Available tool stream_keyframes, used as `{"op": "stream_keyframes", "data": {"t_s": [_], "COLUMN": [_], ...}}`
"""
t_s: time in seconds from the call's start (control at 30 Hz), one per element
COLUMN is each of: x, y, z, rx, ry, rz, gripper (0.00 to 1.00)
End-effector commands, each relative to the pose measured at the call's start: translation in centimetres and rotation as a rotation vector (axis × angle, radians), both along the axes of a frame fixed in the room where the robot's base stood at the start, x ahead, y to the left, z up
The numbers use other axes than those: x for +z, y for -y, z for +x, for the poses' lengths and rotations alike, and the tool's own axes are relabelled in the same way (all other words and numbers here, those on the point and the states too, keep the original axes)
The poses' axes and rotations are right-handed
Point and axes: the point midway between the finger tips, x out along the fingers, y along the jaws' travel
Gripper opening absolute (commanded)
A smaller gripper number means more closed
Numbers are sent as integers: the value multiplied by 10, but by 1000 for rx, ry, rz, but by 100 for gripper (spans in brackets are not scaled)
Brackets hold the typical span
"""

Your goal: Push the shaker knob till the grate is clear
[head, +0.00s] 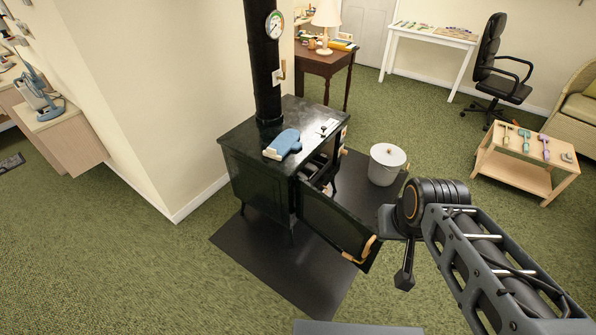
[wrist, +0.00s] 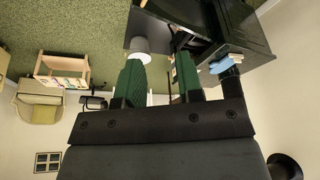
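The black stove (head: 255,170) stands on a dark floor mat with its front door (head: 335,225) swung open, a wooden-coloured handle at the door's edge. Inside the opening I see only a small dim part of the interior; the grate is not clear to see. I cannot pick out the shaker knob for certain. My gripper (head: 404,272) hangs to the right of the open door, apart from it. In the wrist view my gripper (wrist: 160,82) has its two green fingers spread with an empty gap. The stove (wrist: 205,30) shows upper right there, upside down.
A blue mitt (head: 284,142) lies on the stove top. A low wooden table (head: 522,177) with several tools is at right. Green carpet is free in front and left; a wall corner stands left.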

Motion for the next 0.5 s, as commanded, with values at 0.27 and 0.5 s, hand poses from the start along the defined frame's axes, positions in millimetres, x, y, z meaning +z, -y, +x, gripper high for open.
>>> {"op": "stream_keyframes", "data": {"t_s": [0.27, 0.5], "x": [0, 0], "y": [0, 0], "z": [0, 0], "rx": [0, 0], "ry": [0, 0], "rz": [0, 0], "gripper": [7, 0]}}
